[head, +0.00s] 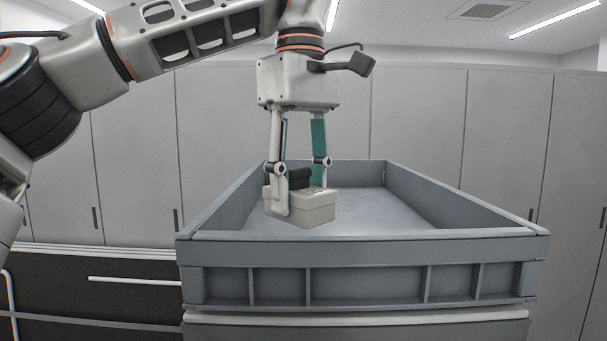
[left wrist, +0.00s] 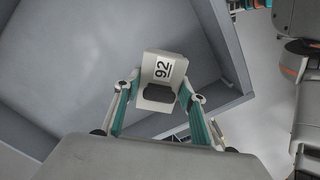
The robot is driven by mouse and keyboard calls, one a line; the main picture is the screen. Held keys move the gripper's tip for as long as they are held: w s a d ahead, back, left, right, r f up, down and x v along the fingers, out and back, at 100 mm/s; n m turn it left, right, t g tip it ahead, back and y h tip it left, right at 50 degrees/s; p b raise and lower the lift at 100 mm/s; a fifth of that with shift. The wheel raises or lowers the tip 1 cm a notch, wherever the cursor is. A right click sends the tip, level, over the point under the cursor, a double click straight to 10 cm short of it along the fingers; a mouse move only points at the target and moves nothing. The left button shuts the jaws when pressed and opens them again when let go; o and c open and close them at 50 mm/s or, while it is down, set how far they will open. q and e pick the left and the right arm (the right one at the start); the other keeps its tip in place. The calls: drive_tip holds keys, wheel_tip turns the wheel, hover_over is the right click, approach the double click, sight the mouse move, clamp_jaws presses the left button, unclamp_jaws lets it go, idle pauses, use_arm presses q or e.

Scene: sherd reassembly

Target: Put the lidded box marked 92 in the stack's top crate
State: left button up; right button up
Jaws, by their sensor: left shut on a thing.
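A small pale lidded box (head: 303,211) hangs in my left gripper (head: 298,180) in the head view, over the near left part of the grey top crate (head: 365,252). In the left wrist view the box (left wrist: 158,65) shows a white label reading 92 and a dark piece on its lid. My left gripper (left wrist: 160,97) is shut on the box there, one finger on each side. The crate floor (left wrist: 70,60) shows below the box, and a gap between box and floor cannot be measured. My right gripper is not in view.
The crate is open at the top and its visible floor (head: 395,205) looks empty. Its front wall stands nearest, with side walls left and right. Tall grey cabinets (head: 420,110) line the back. A dark counter front (head: 90,290) is at left.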

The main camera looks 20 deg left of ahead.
sight(301, 168)
use_arm(q)
drive_tip(key=shift+w+f, duration=0.1)
drive_tip(key=shift+f, duration=2.25)
drive_tip(key=shift+f, duration=0.55)
drive_tip(key=o, duration=1.3)
drive_tip(key=shift+o, duration=0.2)
wheel_tip(301, 168, up, 12)
drive_tip(key=shift+r, duration=0.1)
